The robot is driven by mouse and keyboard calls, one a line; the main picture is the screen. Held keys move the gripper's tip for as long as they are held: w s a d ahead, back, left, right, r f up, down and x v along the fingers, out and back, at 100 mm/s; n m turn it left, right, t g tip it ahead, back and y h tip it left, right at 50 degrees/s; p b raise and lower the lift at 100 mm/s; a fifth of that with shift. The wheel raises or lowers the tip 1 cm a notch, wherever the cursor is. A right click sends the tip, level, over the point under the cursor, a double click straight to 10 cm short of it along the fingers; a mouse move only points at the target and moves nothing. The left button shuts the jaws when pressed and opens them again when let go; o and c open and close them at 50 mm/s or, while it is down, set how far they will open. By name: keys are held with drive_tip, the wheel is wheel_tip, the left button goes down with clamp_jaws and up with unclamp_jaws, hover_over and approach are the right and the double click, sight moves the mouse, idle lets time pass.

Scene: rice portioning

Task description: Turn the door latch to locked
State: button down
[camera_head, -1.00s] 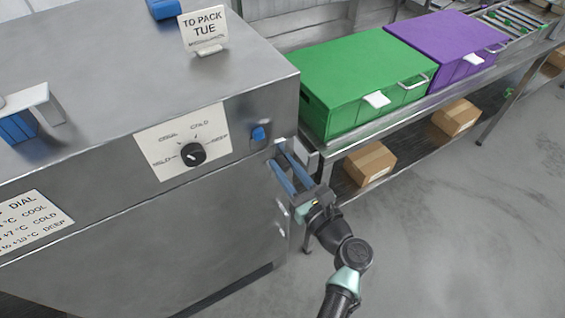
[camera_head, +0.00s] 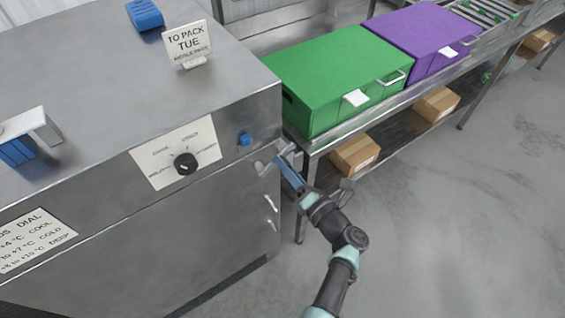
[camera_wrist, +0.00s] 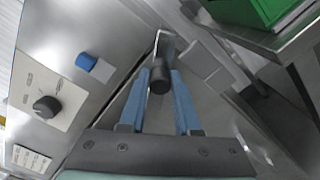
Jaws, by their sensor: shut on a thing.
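The door latch (camera_wrist: 158,76) shows in the wrist view as a metal lever with a dark round end between my fingers. In the head view the latch (camera_head: 263,167) is at the upper right corner of the steel cabinet's door (camera_head: 215,215). My gripper (camera_head: 281,165) has blue fingers that reach up to it from the lower right. In the wrist view my gripper (camera_wrist: 160,80) has its fingers on either side of the latch, shut on it. The fingers partly hide the latch in the head view, and its locked mark cannot be made out.
A black dial (camera_head: 185,164) and a blue button (camera_head: 244,139) are on the cabinet front, left of the latch. A metal door handle (camera_head: 270,205) is below it. A bench with a green box (camera_head: 335,75) and a purple box (camera_head: 425,35) stands close on the right. Open floor lies at lower right.

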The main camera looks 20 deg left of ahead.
drive_tip(key=m, duration=0.1)
drive_tip(key=f+m, duration=0.1)
drive_tip(key=m, duration=0.1)
drive_tip(key=shift+w+d+f, duration=0.3)
drive_tip(key=shift+d, duration=0.1)
drive_tip(key=shift+f+m, duration=0.5)
drive_tip(key=shift+m, duration=0.6)
drive_tip(key=shift+s+a+f, duration=0.1)
drive_tip(key=shift+s+f, duration=0.05)
drive_tip(key=c, duration=0.6)
unclamp_jaws()
drive_tip(key=shift+c, duration=0.2)
drive_tip(key=p+v, duration=0.2)
drive_tip(key=v, duration=1)
drive_tip(key=shift+s+d, duration=0.25)
drive_tip(key=shift+d, duration=0.05)
